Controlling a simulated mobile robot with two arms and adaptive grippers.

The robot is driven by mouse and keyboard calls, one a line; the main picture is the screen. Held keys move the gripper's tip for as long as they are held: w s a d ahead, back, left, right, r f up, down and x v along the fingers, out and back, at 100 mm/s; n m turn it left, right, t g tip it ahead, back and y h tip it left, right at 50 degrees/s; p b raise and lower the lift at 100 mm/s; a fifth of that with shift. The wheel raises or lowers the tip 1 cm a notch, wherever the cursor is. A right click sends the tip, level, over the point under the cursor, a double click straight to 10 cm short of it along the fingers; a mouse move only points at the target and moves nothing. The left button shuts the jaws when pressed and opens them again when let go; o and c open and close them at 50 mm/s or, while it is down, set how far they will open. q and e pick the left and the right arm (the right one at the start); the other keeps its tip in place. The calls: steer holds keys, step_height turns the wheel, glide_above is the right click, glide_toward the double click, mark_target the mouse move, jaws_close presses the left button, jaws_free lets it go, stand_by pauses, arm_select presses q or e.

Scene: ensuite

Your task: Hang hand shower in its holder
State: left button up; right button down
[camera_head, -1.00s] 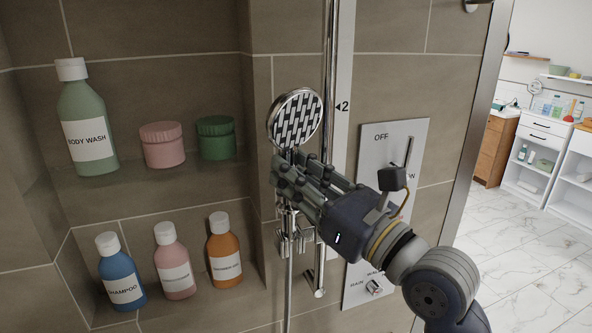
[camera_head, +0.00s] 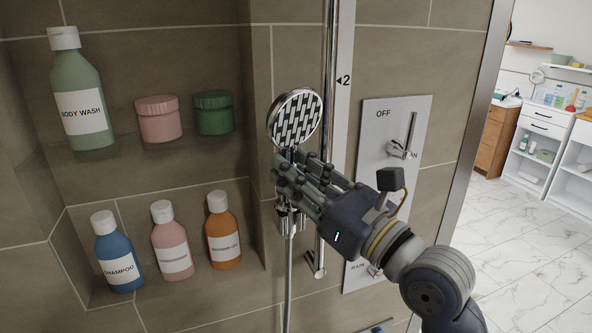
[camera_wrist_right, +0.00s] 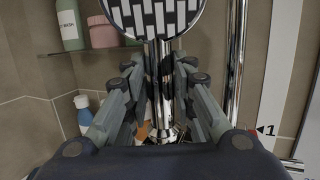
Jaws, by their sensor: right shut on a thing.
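The hand shower (camera_head: 295,118) has a round chrome head with a black-and-white patterned face and is upright beside the wall rail. My right gripper (camera_head: 285,168) is shut on its handle just below the head. In the right wrist view the chrome handle (camera_wrist_right: 159,80) stands between my two fingers. The chrome holder (camera_head: 291,218) shows just below my fingers, with the hose (camera_head: 288,275) hanging beneath. My fingers hide the lower handle, so I cannot tell whether it sits in the holder. My left gripper is not in view.
The vertical chrome rail (camera_head: 330,80) stands close right of the head. A control panel (camera_head: 372,150) with a lever is behind my right wrist. Left is a niche with a body wash bottle (camera_head: 78,95), a pink jar (camera_head: 158,119), a green jar (camera_head: 214,114) and several smaller bottles.

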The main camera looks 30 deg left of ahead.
steer(key=c, duration=1.3)
jaws_free()
steer(key=shift+r, duration=0.1)
